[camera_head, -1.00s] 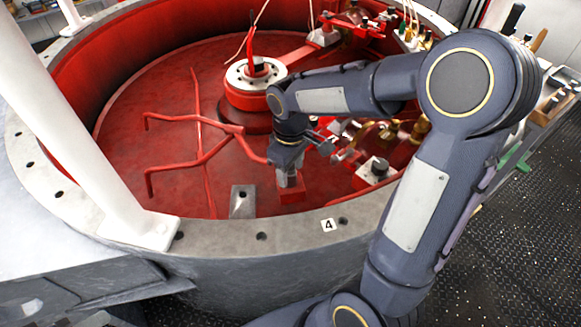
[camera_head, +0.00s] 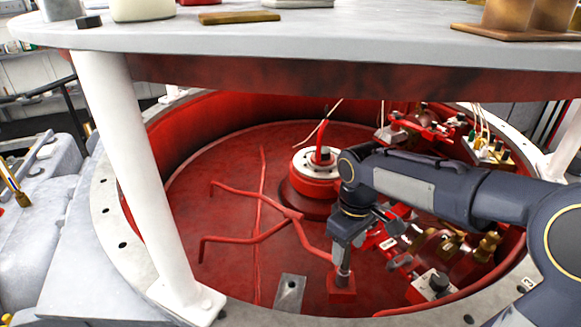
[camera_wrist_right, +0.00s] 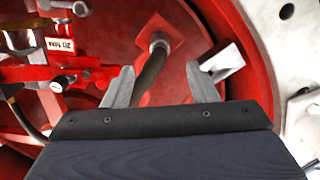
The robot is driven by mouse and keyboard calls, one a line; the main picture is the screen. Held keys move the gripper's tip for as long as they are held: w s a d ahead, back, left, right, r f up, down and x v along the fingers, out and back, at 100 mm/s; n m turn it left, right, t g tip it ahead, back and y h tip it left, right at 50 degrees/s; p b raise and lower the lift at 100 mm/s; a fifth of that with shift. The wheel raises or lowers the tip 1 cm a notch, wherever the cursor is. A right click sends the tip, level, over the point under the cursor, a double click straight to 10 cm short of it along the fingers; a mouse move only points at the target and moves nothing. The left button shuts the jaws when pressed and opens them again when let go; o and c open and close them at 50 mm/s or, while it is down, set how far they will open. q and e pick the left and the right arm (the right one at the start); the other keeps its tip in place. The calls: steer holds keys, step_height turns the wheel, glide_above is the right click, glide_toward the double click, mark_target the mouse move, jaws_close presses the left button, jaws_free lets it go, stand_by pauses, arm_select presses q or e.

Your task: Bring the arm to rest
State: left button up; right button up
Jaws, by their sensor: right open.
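My right arm reaches in from the right in the head view, over the red round pit (camera_head: 225,200). My right gripper (camera_head: 343,262) points down near a small red block (camera_head: 342,290) on the pit floor. In the right wrist view the two grey fingers of my right gripper (camera_wrist_right: 158,84) stand apart. A dark rod (camera_wrist_right: 150,70) rises from a grey fitting on a red square base (camera_wrist_right: 158,28) and shows between the fingers. I cannot tell whether the fingers touch it. My left gripper is not in view.
A grey round top (camera_head: 330,42) on white posts (camera_head: 140,180) overhangs the pit. Red bent pipes (camera_head: 260,225) lie left of my gripper. A white-topped hub (camera_head: 316,163) stands behind it. Brass and red fittings (camera_head: 452,250) crowd its right. A grey rim (camera_head: 112,215) surrounds the pit.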

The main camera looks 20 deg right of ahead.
steer(key=s+a+r+m+t+y+p, duration=0.2)
steer(key=s+r+m, duration=0.1)
steer(key=s, duration=0.5)
steer(key=s+a+r+m+t+y+p, duration=0.1)
steer(key=s+a+r+m+t+p, duration=0.1)
steer(key=s, duration=0.7)
steer(key=shift+r+m+t+y+p, duration=0.4)
steer(key=shift+m+t+p, duration=0.45)
steer(key=shift+m, duration=0.25)
